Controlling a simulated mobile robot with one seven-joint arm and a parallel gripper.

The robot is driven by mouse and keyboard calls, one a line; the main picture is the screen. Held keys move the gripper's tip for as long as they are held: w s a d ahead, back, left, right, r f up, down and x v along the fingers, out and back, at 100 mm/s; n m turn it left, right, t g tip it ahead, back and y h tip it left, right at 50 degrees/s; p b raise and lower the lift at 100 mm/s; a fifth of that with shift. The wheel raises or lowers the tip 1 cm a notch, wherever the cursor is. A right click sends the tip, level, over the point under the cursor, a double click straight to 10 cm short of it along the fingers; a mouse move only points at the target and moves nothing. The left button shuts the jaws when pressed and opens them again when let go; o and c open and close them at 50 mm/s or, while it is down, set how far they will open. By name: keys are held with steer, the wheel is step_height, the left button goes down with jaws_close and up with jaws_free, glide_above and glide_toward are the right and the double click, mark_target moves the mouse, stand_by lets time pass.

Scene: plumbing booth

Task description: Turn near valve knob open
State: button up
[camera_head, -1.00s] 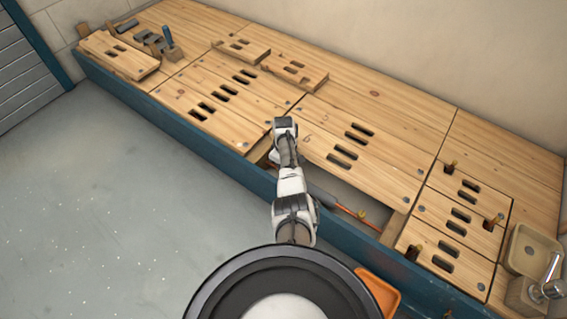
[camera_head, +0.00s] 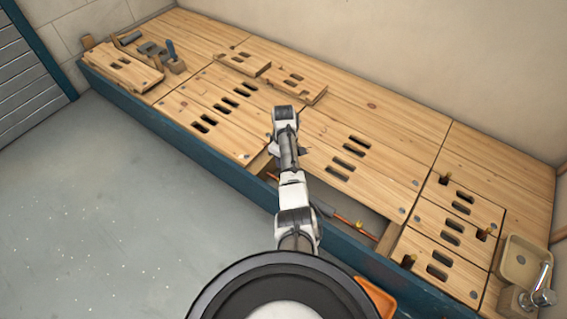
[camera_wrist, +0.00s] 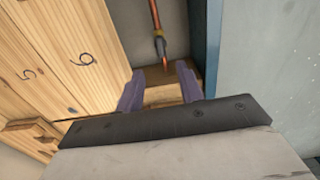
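I cannot tell which is the near valve knob. My gripper (camera_wrist: 160,88) is open in the wrist view, its two purple-grey fingers apart with no object held between them. It points down at the end of the opening, where a wooden crosspiece (camera_wrist: 184,80) shows. In the head view my arm hides the fingertips.
Slotted wooden boards cover most of the platform, with numbered boards (camera_wrist: 60,50) beside the opening. A blue edge (camera_head: 200,150) borders the platform. Loose boards (camera_head: 297,84) lie at the back; a basin with a tap (camera_head: 541,290) stands at the right. The grey floor (camera_head: 110,210) is clear.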

step_height(320, 180, up, 2)
steer(key=shift+r, duration=0.2)
stand_by(0.4)
